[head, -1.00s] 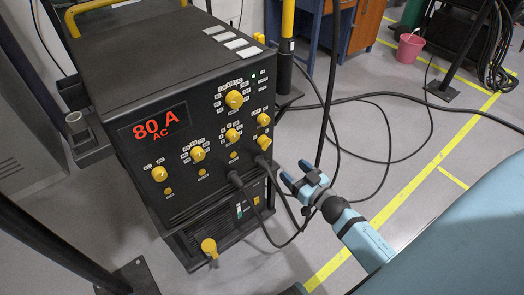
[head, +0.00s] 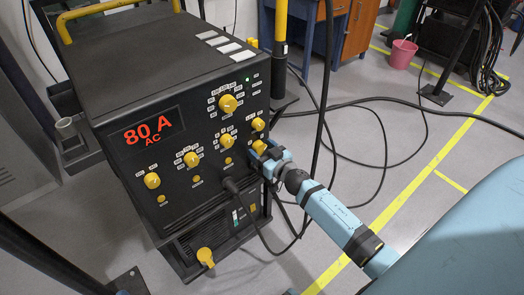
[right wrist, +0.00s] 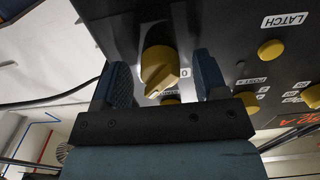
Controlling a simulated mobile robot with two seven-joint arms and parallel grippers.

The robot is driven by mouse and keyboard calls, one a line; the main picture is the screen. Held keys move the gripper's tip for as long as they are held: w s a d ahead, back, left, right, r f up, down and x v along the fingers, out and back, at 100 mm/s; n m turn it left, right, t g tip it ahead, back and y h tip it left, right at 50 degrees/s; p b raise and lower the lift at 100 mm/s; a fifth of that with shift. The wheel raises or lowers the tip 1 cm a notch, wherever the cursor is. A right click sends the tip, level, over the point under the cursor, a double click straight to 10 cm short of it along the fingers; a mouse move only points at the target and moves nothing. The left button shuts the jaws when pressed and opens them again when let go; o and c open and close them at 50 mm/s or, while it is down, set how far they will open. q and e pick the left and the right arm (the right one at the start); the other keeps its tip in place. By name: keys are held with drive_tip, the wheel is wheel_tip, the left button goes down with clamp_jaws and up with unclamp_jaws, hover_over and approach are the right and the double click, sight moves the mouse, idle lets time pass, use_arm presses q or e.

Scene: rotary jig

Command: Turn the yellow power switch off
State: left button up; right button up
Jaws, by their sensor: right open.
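The black power unit (head: 185,115) stands on the floor with a lit red "80 A AC" display (head: 149,132). The yellow power switch (head: 259,145) is a knob at the right of its front panel, partly hidden by my gripper. My right gripper (head: 261,160) is open at this knob. In the right wrist view the yellow switch (right wrist: 158,66) sits between the two spread blue fingers of my right gripper (right wrist: 163,64), with visible gaps. A "0" label is right of the knob, whose pointed handle faces down. My left gripper is not in view.
Other yellow knobs (head: 228,104) are close by on the panel, one just above the switch. A black cable (head: 252,212) hangs from the panel near my gripper. A pink bucket (head: 402,53) is far off.

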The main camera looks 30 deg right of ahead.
drive_tip(key=c, duration=0.9)
